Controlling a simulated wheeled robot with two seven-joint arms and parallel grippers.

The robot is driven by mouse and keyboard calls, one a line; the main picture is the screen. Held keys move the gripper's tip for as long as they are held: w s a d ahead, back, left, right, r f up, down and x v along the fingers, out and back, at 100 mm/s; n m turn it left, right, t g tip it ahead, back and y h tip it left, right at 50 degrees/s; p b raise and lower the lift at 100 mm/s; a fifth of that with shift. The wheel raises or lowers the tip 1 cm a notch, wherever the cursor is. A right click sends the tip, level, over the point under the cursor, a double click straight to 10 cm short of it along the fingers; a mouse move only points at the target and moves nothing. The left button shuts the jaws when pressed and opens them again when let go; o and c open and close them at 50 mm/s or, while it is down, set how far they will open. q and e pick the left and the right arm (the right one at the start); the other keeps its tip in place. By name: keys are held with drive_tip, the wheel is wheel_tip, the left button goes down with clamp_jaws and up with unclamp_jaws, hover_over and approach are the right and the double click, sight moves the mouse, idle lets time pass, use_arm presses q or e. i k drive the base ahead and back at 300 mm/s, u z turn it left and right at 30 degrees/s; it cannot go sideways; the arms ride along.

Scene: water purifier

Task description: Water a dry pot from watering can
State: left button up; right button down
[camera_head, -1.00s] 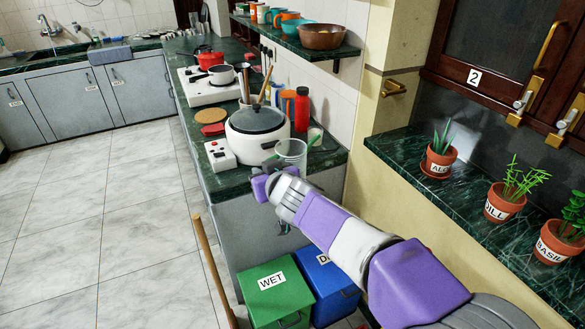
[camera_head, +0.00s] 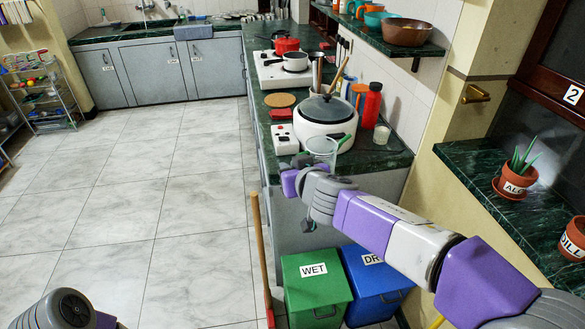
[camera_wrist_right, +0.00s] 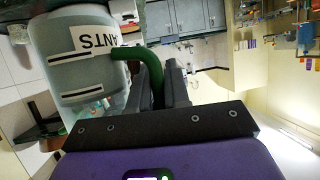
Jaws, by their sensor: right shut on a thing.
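The watering can is a clear vessel (camera_head: 320,149) with a green handle, at the end of my right arm in front of the white cooker. In the right wrist view the can (camera_wrist_right: 88,75) bears a label ending in "ANTS", and its green handle (camera_wrist_right: 130,54) runs between the fingers. My right gripper (camera_head: 300,176) is shut on this handle. A potted aloe (camera_head: 516,185) and a pot labelled DILL (camera_head: 572,240), cut by the edge, stand on the right green ledge, well away from the can. Soil wetness cannot be told. My left gripper is out of view.
A white cooker (camera_head: 325,128), red bottle (camera_head: 372,105) and small glass (camera_head: 382,134) crowd the counter end (camera_head: 397,160). Green (camera_head: 316,285) and blue (camera_head: 372,280) bins stand below, beside a wooden handle (camera_head: 261,250). The floor at left is open.

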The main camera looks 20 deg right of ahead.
sight(515, 180)
drive_tip(key=z, duration=1.15)
drive_tip(key=i, duration=0.6)
drive_tip(key=z, duration=0.15)
